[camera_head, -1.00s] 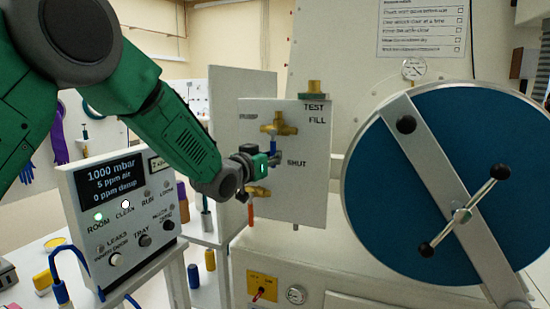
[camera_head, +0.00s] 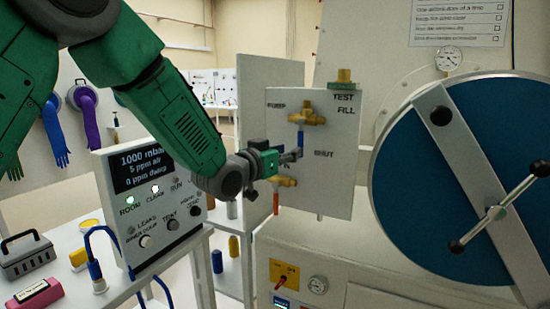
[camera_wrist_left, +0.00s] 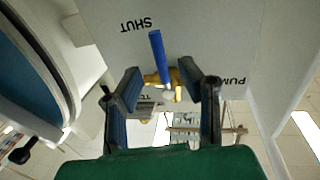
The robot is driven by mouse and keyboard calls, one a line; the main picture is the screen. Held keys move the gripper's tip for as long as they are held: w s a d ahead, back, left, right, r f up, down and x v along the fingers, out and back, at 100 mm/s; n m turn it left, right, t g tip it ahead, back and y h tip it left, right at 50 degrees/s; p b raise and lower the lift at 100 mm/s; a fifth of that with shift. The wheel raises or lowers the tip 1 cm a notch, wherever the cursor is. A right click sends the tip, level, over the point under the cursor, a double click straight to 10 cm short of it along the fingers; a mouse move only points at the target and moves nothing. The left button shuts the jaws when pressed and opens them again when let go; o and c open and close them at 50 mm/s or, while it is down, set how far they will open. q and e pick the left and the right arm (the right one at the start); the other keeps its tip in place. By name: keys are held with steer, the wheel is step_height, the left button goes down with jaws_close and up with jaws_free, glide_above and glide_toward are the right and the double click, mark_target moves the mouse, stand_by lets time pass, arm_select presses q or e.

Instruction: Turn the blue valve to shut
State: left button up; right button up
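The blue valve shows in the head view as a brass body (camera_head: 307,117) with a blue lever (camera_head: 300,141) hanging down on the white panel. In the left wrist view, which is upside down, the blue lever (camera_wrist_left: 157,50) runs from the brass body (camera_wrist_left: 165,82) toward the printed word SHUT. My left gripper (camera_head: 291,156) is at the lever's lower end in the head view. In the wrist view its two fingers (camera_wrist_left: 160,72) are spread apart, one on each side of the valve; contact cannot be told. My right gripper is out of view.
A second brass valve (camera_head: 284,181) with a red lever sits just below my gripper. The big blue round door (camera_head: 420,190) with a crossbar handle is at the right. A display box (camera_head: 150,205) stands at the left on a white table. A gauge (camera_head: 449,60) is above.

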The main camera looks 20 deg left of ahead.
arm_select(q)
steer(key=v, duration=0.6)
steer(key=shift+f, duration=0.1)
steer(key=shift+w, duration=0.1)
stand_by(0.4)
steer(key=s+f+n+g+y, duration=0.1)
steer(key=s+f+g, duration=0.4)
steer(key=f, duration=0.9)
steer(key=s+f+g+y, duration=0.1)
steer(key=s+f+g, duration=0.35)
steer(key=f, duration=1.05)
steer(key=s+f+g, duration=0.2)
steer(key=s+f, duration=0.4)
steer(key=s, duration=0.4)
steer(key=s+f+g+y, duration=0.1)
steer(key=s+f+g, duration=0.2)
steer(key=s+f, duration=0.3)
steer(key=s+f+n+g+y, duration=0.1)
steer(key=s+f, duration=0.5)
steer(key=s, duration=0.9)
steer(key=shift+s+g, duration=0.2)
steer(key=shift+g, duration=0.55)
steer(key=shift+w+d, duration=0.1)
steer(key=shift+w, duration=0.05)
